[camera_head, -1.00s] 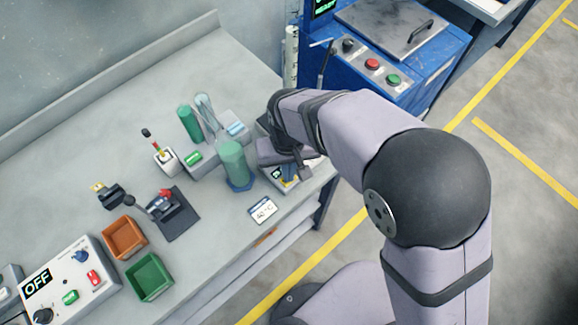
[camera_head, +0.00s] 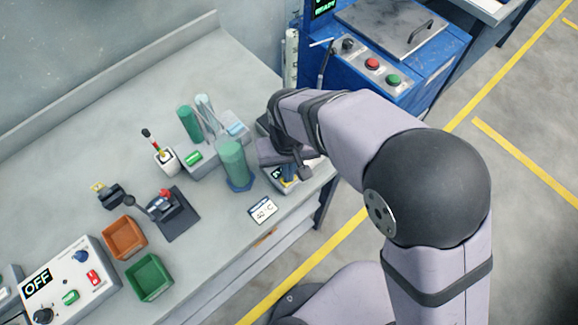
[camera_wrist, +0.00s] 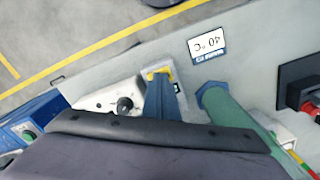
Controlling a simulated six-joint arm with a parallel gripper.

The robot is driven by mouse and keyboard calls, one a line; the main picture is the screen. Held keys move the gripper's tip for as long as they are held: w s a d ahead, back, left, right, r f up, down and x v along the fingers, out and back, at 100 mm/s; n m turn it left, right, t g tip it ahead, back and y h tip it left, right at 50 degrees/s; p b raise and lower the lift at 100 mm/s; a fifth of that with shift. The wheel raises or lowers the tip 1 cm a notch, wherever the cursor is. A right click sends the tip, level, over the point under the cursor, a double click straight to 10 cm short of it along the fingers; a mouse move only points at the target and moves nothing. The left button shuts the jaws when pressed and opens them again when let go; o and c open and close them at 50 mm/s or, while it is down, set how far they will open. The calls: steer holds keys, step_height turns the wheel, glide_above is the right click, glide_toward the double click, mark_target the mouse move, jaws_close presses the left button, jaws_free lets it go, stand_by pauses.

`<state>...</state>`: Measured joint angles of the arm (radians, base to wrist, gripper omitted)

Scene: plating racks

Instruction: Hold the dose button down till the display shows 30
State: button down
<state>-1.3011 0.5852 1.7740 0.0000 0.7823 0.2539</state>
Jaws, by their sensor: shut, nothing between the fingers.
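A small pale box (camera_head: 311,164) stands at the table's right edge, mostly hidden under my wrist in the head view. It carries a small dark display (camera_head: 277,172), partly covered, with digits I cannot read. In the wrist view the box (camera_wrist: 97,101) shows a black knob (camera_wrist: 125,104). My gripper (camera_wrist: 160,79) has blue fingers, shut with nothing between them, and points down at a yellow-edged spot beside the box's knob. The tips hide what lies under them, so I cannot see the dose button or tell whether it is pressed. The gripper also shows in the head view (camera_head: 290,181).
A green cylinder (camera_head: 232,161) stands close left of my gripper. A "40 °C" card (camera_head: 263,209) lies in front. Orange (camera_head: 125,238) and green bins (camera_head: 149,276), a lever unit (camera_head: 173,212) and an "OFF" panel (camera_head: 68,281) are farther left. A blue machine (camera_head: 440,65) stands behind right.

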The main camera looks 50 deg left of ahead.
step_height(320, 180, up, 7)
steer(key=p, duration=0.6)
stand_by(0.5)
